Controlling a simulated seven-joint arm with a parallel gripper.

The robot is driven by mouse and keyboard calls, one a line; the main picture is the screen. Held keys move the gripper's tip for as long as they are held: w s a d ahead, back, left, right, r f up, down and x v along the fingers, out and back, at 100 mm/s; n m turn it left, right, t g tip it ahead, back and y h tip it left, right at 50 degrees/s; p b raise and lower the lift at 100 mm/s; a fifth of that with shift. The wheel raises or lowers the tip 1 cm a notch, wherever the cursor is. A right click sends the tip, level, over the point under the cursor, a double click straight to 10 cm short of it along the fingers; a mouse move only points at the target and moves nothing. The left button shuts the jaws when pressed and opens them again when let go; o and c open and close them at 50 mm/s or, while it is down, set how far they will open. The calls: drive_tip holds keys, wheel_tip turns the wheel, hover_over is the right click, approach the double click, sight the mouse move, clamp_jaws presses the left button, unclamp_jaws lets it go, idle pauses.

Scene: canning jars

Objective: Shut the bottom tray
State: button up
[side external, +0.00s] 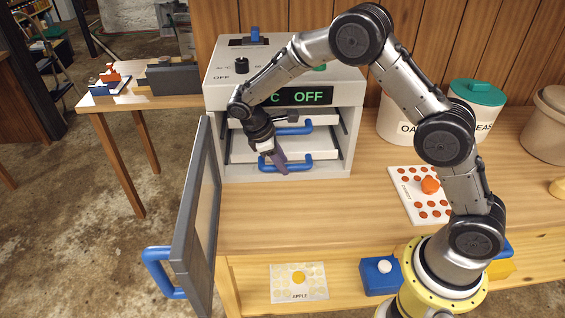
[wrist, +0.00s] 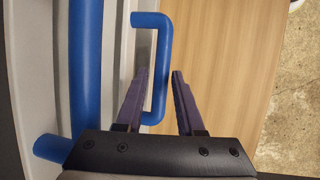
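The bottom tray (side external: 241,151) is a white tray in the lower slot of a grey cabinet, with a blue U-shaped handle (side external: 299,163). Its handle also shows in the wrist view (wrist: 163,60). How far the tray sticks out is hard to tell. My gripper (side external: 282,172) points down at this handle, and its dark purple fingers partly cover it in the side view. In the wrist view my gripper (wrist: 160,72) is open, and the handle's bar appears between the fingertips. I cannot tell whether they touch it.
The upper tray's blue handle (side external: 296,130) is just above; it looms large at left in the wrist view (wrist: 85,70). The cabinet door (side external: 199,215) stands open at left. Its display reads OFF. The tabletop (side external: 300,210) in front is clear; a white card with red dots (side external: 410,190) lies right.

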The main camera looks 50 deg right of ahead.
drive_tip(key=shift+o, duration=0.9)
drive_tip(key=shift+f, duration=0.1)
drive_tip(key=v, duration=1.3)
drive_tip(key=shift+a+r, duration=0.15)
drive_tip(key=shift+r, duration=0.25)
